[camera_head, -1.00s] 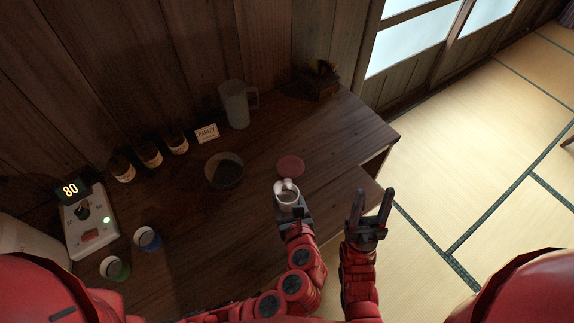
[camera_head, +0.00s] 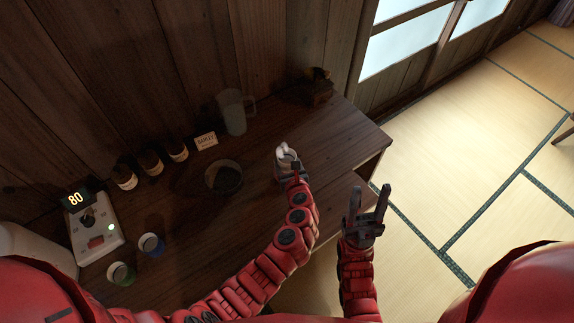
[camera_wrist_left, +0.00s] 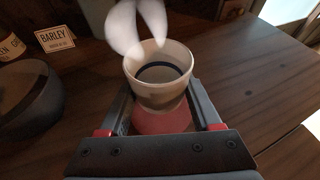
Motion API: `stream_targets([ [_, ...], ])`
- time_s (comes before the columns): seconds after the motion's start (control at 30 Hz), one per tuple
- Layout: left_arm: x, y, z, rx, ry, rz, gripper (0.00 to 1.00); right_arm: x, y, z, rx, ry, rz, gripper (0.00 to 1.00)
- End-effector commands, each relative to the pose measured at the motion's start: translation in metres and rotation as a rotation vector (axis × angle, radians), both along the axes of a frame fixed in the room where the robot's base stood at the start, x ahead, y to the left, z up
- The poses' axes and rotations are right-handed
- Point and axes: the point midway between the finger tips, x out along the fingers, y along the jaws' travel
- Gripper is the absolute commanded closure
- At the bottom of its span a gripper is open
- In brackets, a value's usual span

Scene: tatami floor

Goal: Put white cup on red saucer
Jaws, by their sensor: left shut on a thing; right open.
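The white cup (camera_head: 286,155) is upright in my left gripper (camera_head: 290,167), above the right part of the wooden table. In the left wrist view the cup (camera_wrist_left: 158,82) sits between the two fingers, with two white ear-like shapes rising behind its rim. The red saucer (camera_wrist_left: 162,122) shows directly under the cup in that view. In the head view the cup and gripper hide the saucer. I cannot tell whether the cup touches it. My right gripper (camera_head: 368,204) is open and empty, in front of the table's right end.
A dark bowl (camera_head: 224,177) stands left of the cup, with a BARLEY card (camera_head: 206,140) and a clear pitcher (camera_head: 235,112) behind. Several jars (camera_head: 150,162), a scale (camera_head: 95,226), a blue cup (camera_head: 151,244) and a green cup (camera_head: 121,273) are further left.

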Motion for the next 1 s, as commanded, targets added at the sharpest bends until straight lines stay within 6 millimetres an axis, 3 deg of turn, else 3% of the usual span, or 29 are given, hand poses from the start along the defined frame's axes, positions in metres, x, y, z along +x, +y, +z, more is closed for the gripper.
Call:
stream_targets([
  [0.2,-0.001,-0.001,-0.023,0.001,0.001,-0.002,1.0,0.0,0.0,0.001,0.0,0.0,0.0,0.5],
  [0.6,-0.001,0.0,-0.029,0.001,0.0,-0.002,1.0,0.0,0.0,-0.003,0.0,0.0,0.0,0.5],
  [0.63,-0.001,0.0,-0.028,0.0,0.001,-0.001,0.3,0.0,0.0,-0.002,0.0,0.0,0.0,0.5],
  [0.77,-0.001,0.0,-0.027,0.001,0.0,-0.001,0.06,0.0,0.0,-0.001,0.0,0.0,0.0,0.5],
  [1.0,-0.001,0.0,-0.027,0.001,0.0,-0.001,0.05,0.0,0.0,-0.001,0.0,0.0,0.0,0.5],
])
